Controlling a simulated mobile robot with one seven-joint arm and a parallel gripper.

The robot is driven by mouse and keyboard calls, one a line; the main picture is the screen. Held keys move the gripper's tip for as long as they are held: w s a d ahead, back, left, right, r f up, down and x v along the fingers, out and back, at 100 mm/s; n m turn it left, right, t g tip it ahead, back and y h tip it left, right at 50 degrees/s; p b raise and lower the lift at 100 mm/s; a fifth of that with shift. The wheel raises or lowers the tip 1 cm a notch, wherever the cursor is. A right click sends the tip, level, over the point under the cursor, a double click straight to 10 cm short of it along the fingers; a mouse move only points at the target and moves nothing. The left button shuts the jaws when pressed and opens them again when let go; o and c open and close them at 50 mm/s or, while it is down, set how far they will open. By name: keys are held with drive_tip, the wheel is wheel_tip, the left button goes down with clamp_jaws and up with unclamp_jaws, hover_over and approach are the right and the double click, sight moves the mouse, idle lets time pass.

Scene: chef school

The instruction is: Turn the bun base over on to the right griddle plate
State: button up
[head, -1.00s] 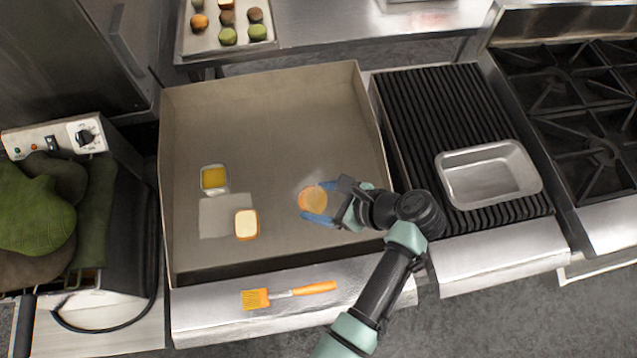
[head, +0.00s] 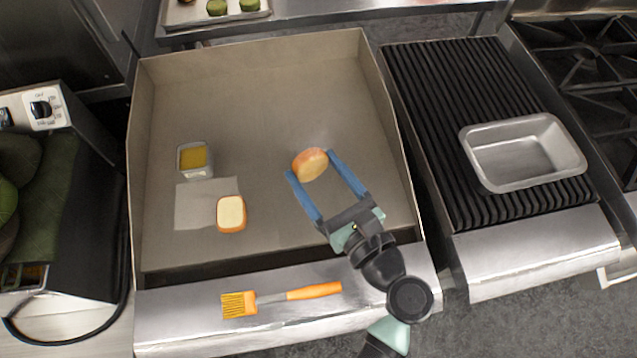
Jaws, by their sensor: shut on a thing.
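The bun base (head: 310,164), round and golden-brown, is between the two blue fingertips of my gripper (head: 312,166) in the head view. My gripper is shut on it, one finger on each side. The bun is tilted, and a browned face shows. It is over the right half of the grey griddle surface (head: 270,90); I cannot tell whether it touches it. A paler square patch (head: 190,217) lies on the griddle's left half. No separate right plate can be made out.
A squarish bread piece (head: 231,213) and a small metal tub of yellow stuff (head: 194,159) are at left. An orange brush (head: 280,298) lies on the front ledge. A metal pan (head: 525,152) sits on the ribbed grill. The griddle's back is clear.

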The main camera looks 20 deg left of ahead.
drive_tip(key=t+b, duration=0.1)
drive_tip(key=f+m+t+b, duration=0.1)
drive_tip(key=b, duration=0.1)
drive_tip(key=t+b, duration=0.2)
drive_tip(key=shift+a+f+m, duration=0.25)
drive_tip(key=shift+a+m, duration=0.05)
drive_tip(key=shift+m, duration=0.1)
drive_tip(key=t+b, duration=0.1)
drive_tip(key=b, duration=0.2)
drive_tip(key=m+t+h+b, duration=0.1)
drive_tip(key=t+b, duration=0.1)
drive_tip(key=b, duration=0.1)
drive_tip(key=m+t+b, duration=0.1)
drive_tip(key=b, duration=0.2)
drive_tip(key=shift+w+a+f+t+h, duration=0.15)
drive_tip(key=shift+w+a+t+h, duration=0.1)
drive_tip(key=shift+a+t+h, duration=0.1)
drive_tip(key=shift+f+b, duration=1.4)
drive_tip(key=shift+b, duration=0.2)
drive_tip(key=o, duration=1.3)
drive_tip(key=shift+s+d+r, duration=0.1)
drive_tip(key=shift+s+d, duration=0.8)
drive_tip(key=shift+s, duration=0.4)
drive_tip(key=shift+s+d+r, duration=0.1)
drive_tip(key=shift+s+d, duration=0.75)
drive_tip(key=shift+s, duration=0.4)
drive_tip(key=shift+s+d+r, duration=0.1)
drive_tip(key=shift+s+d, duration=0.8)
drive_tip(key=shift+s, duration=0.4)
